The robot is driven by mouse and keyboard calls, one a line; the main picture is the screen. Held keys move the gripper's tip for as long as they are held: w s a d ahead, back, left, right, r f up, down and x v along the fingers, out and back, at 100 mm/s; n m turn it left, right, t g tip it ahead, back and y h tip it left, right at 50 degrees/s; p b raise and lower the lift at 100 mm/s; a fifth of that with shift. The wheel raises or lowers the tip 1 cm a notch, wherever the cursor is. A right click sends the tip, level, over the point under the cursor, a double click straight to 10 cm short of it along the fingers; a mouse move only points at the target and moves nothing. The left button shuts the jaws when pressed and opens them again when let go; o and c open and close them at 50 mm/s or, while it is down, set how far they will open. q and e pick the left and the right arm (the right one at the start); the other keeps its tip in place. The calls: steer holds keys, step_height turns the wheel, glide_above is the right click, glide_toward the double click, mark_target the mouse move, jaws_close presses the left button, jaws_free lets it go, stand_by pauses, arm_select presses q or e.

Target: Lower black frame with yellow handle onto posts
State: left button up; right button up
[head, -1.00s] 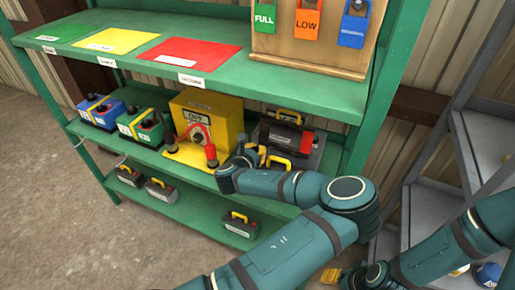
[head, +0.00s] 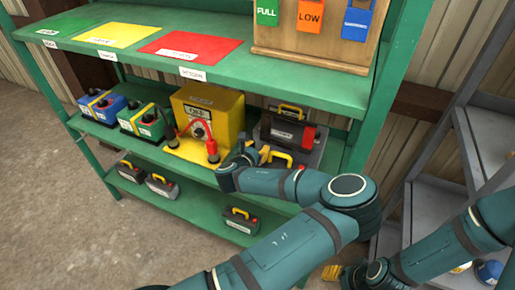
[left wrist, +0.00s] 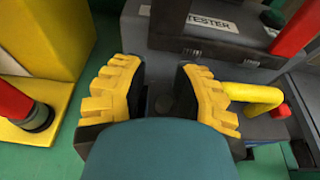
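The black tester frame (head: 286,132), with a white label and a yellow handle (head: 291,107) at its top, stands at the right of the middle shelf. Its TESTER label (left wrist: 208,23) shows in the left wrist view. In front of it is a grey block with a second yellow handle (head: 282,156) and a red post (left wrist: 281,111). My left gripper (head: 262,153) is at the front left of the tester. In the left wrist view its yellow fingers (left wrist: 163,75) are apart, with the right finger covering part of the lower handle. Any other post is hidden. My right gripper (head: 331,273) is low, mostly hidden.
A yellow charger (head: 222,106) with red and black clamps stands left of my left gripper. Green (head: 140,119) and blue (head: 103,108) batteries are farther left. Dark batteries sit on the lower shelf (head: 198,208). The upper shelf (head: 310,86) overhangs. Grey shelving stands at right.

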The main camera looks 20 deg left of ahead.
arm_select(q)
steer(key=shift+d, duration=0.1)
steer(key=v, duration=1.2)
stand_by(0.4)
